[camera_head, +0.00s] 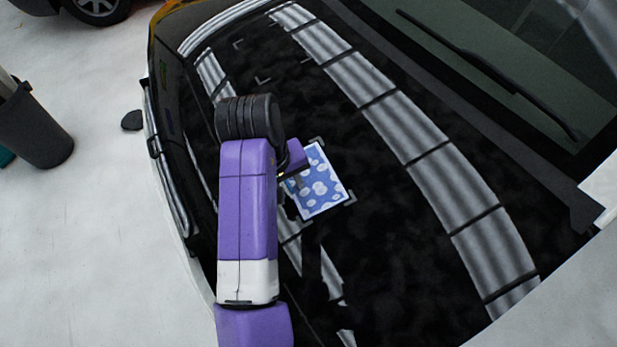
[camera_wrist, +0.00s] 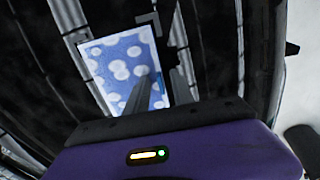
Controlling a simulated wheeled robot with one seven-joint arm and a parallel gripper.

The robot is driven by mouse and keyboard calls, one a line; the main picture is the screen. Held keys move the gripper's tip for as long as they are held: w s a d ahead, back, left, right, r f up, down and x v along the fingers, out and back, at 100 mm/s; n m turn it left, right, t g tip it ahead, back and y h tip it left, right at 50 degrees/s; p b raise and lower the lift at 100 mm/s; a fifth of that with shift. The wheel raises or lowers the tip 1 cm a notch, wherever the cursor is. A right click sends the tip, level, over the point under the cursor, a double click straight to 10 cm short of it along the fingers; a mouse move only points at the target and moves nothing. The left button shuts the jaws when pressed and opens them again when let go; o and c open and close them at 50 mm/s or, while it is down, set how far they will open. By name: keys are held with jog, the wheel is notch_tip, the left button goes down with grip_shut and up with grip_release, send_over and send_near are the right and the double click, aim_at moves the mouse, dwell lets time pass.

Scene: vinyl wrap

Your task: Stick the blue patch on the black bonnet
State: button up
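The blue patch (camera_head: 321,184), with white spots, is over the black bonnet (camera_head: 380,235), between grey corner marks. It also shows in the wrist view (camera_wrist: 103,58), square to the marks and close to them. Whether it touches the bonnet all over or sits slightly above it I cannot tell. My gripper (camera_head: 298,182) is above the patch, partly hidden behind my arm in the head view.
More grey corner marks (camera_head: 263,80) lie empty farther up the bonnet. Bright striped reflections cross the bonnet. The windscreen with a wiper (camera_head: 490,72) is at the right. A dark bin (camera_head: 36,128) stands on the pale floor at the left.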

notch_tip(320, 180, up, 8)
jog(key=s+a+b, duration=0.1)
jog(key=shift+a+f, duration=0.15)
jog(key=shift+f, duration=0.05)
